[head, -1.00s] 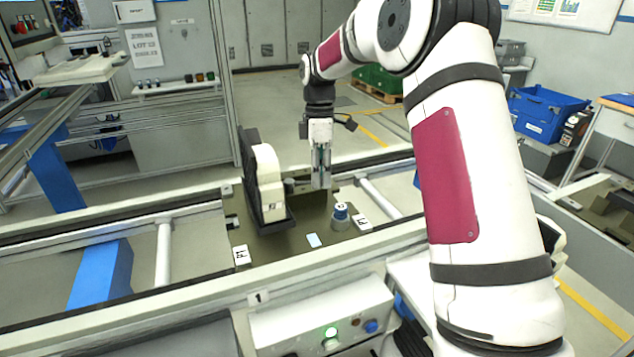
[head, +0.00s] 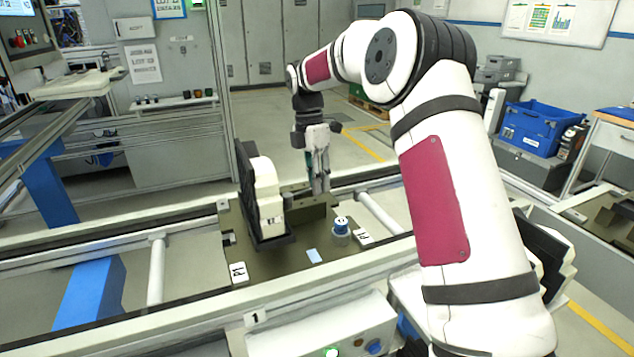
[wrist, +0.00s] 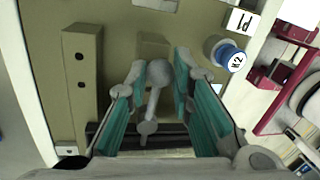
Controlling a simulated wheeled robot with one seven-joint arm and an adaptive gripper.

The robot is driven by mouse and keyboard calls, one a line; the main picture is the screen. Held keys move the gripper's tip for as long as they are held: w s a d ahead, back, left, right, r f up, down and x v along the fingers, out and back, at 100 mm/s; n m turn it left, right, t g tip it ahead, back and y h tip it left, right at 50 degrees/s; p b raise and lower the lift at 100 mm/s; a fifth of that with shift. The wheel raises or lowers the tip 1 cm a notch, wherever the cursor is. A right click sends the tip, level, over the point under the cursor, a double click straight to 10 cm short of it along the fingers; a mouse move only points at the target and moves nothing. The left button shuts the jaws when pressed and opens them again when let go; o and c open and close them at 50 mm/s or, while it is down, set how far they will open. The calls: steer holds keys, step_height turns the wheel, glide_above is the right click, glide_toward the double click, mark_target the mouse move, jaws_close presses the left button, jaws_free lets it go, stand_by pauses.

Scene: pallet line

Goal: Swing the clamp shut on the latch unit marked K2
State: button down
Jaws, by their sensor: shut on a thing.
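The K2 marking shows in the wrist view on a white-topped cylinder with a blue ring (wrist: 229,57), to the right of my fingers. The same cylinder (head: 341,225) stands on the olive plate in the head view, in front of my gripper and slightly right. My gripper (head: 319,190) points down over the plate's far part. In the wrist view its teal-padded fingers (wrist: 152,90) are on both sides of a grey lever with a round knob (wrist: 157,74), and are shut on it. The fingers hide parts of the lever's mount.
A black-and-cream upright part (head: 266,200) stands left of my gripper. Conveyor rails (head: 150,315) run in front and behind. An olive block (wrist: 82,75) lies left in the wrist view.

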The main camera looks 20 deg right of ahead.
steer(key=c, duration=1.4)
jaws_free()
steer(key=shift+r, duration=0.15)
steer(key=r, duration=0.3)
steer(key=w+r, duration=0.1)
steer(key=r, duration=0.3)
steer(key=w+r, duration=0.1)
steer(key=r, duration=0.3)
steer(key=shift+w+a+r, duration=0.1)
steer(key=shift+a+r, duration=0.15)
